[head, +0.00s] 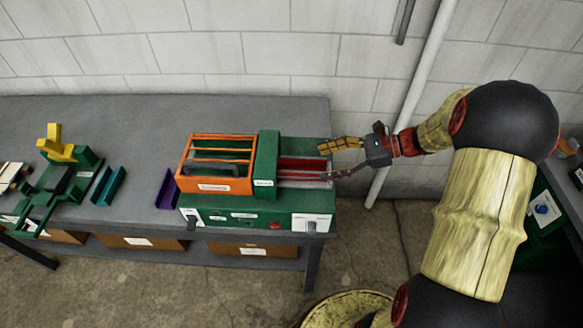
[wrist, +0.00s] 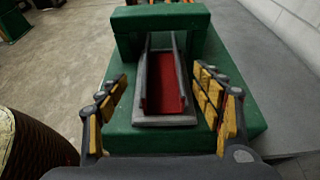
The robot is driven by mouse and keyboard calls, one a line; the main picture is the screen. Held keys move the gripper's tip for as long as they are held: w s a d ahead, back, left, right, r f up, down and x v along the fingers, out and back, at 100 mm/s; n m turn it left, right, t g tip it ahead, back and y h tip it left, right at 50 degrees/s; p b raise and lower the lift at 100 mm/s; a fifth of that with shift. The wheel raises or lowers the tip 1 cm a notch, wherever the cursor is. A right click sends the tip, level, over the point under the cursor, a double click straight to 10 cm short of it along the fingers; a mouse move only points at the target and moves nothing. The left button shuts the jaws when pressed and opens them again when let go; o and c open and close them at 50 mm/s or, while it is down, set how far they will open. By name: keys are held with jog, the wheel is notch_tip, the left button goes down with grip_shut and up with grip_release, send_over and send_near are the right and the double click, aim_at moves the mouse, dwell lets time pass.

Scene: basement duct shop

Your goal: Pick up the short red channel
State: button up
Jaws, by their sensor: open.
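The short red channel (wrist: 168,88) lies in a grey trough (wrist: 164,120) on the green machine. It runs back under the machine's green arch (wrist: 160,17), so its far end is hidden. In the head view the red channel (head: 300,163) shows to the right of the green arch. My gripper (head: 325,160) is open over the machine's right end, with one finger on each side of the trough. In the wrist view my gripper (wrist: 165,90) has yellow-padded fingers spread left and right of the red channel, with clear gaps and nothing held.
An orange cage (head: 215,187) with a grey piece inside stands left of the arch. A green fixture with a yellow clamp (head: 55,145) is farther left. The wall is behind.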

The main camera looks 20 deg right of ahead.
aim_at(302, 166)
jog(key=b+x, duration=0.1)
jog(key=x, duration=0.7)
jog(key=shift+w+b, duration=0.15)
jog(key=shift+b, duration=0.15)
jog(key=shift+d, duration=0.1)
jog(key=shift+c, duration=1.3)
jog(key=c, duration=1)
